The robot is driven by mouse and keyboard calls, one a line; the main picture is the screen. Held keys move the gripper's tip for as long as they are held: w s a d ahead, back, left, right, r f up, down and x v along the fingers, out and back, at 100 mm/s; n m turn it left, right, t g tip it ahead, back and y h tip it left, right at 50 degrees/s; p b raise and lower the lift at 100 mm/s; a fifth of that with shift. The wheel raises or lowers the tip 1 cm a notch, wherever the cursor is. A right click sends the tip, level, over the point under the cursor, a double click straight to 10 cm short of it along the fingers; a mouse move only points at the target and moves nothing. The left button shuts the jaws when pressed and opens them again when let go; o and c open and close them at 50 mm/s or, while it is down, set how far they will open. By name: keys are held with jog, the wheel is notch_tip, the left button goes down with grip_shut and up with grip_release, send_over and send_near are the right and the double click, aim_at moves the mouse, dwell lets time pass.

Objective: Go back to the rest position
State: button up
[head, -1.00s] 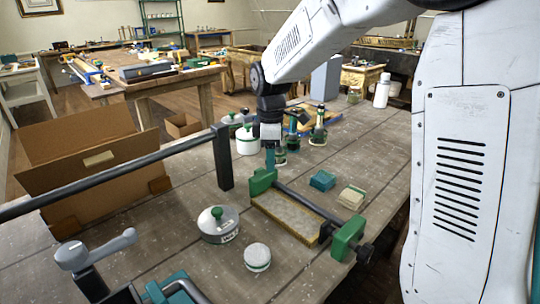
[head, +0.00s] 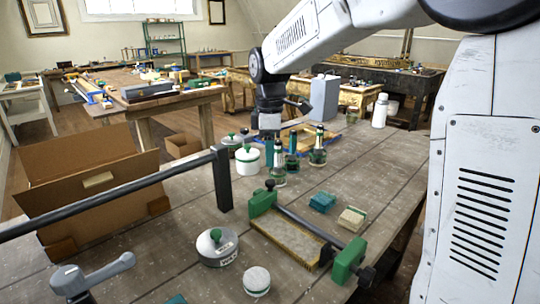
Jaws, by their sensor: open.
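My white arm reaches in from the upper right, over the grey plank workbench (head: 175,235). My gripper (head: 270,150) hangs from the arm's dark wrist, above the bench near the back group of bottles and jars. It is open, and I see nothing held in it. Its fingertips are small here and partly merge with the bottles behind and below. A green-banded bottle (head: 279,163) and a second bottle (head: 317,147) stand upright close to it. A white jar with a green knob (head: 248,160) stands just left of it.
A green-ended clamp with a brush-like block (head: 290,236), a tin marked WAX (head: 217,247), a small white jar (head: 257,281), a teal block (head: 322,201) and a pale block (head: 351,218) lie nearer. A cardboard box (head: 95,195) and a dark rail (head: 110,192) are at left.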

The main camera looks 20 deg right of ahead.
dwell(0.3)
jog(key=shift+m, duration=0.4)
jog(key=s+d+m, duration=0.1)
jog(key=s+m, duration=0.5)
jog(key=s, duration=1)
jog(key=s+d+f+m+t, duration=0.1)
jog(key=s+m, duration=0.5)
jog(key=s, duration=0.9)
jog(key=shift+s+d+f+m, duration=0.15)
jog(key=shift+s+d+m, duration=0.1)
jog(key=shift+s+m, duration=0.15)
